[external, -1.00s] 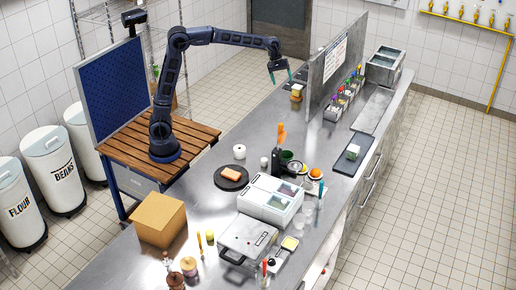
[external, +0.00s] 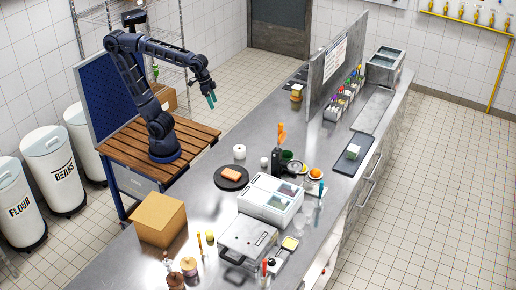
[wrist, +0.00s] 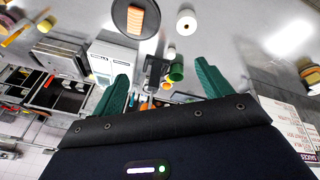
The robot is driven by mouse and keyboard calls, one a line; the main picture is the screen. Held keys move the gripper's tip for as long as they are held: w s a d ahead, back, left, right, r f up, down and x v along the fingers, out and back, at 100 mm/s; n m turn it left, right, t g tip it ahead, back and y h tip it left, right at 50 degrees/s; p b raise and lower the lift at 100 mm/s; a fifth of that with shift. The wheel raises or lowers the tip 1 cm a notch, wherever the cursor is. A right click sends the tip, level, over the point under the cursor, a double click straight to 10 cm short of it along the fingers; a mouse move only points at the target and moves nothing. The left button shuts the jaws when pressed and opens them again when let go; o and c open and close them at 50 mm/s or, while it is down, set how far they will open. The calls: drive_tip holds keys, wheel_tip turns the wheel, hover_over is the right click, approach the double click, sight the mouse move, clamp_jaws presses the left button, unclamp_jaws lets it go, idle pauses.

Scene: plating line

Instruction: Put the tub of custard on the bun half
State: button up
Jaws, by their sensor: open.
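My gripper (external: 211,100) is open and empty, high above the back left edge of the counter. Its two green fingers (wrist: 162,82) are spread wide in the wrist view, with nothing between them. I cannot surely tell the tub of custard or the bun half at this size. An orange-pink block (external: 231,173) lies on a round black plate (external: 219,183) mid-counter; the block (wrist: 136,20) also shows at the top of the wrist view. A pale yellow block (external: 297,88) sits on something brown by the grey partition. A small yellow cylinder (external: 210,237) stands near the front.
A white two-lid container (external: 270,194) and a grey press (external: 247,236) stand mid-counter. A cardboard box (external: 161,219) is at the front left. A white roll (external: 239,151) is behind the plate. The upright partition (external: 323,75) stands at the back. The back left counter is clear.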

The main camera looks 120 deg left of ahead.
drive_tip(key=s+d+f+m, duration=0.6)
drive_tip(key=s, duration=0.4)
drive_tip(key=shift+s+f, duration=0.15)
drive_tip(key=shift+s, duration=0.15)
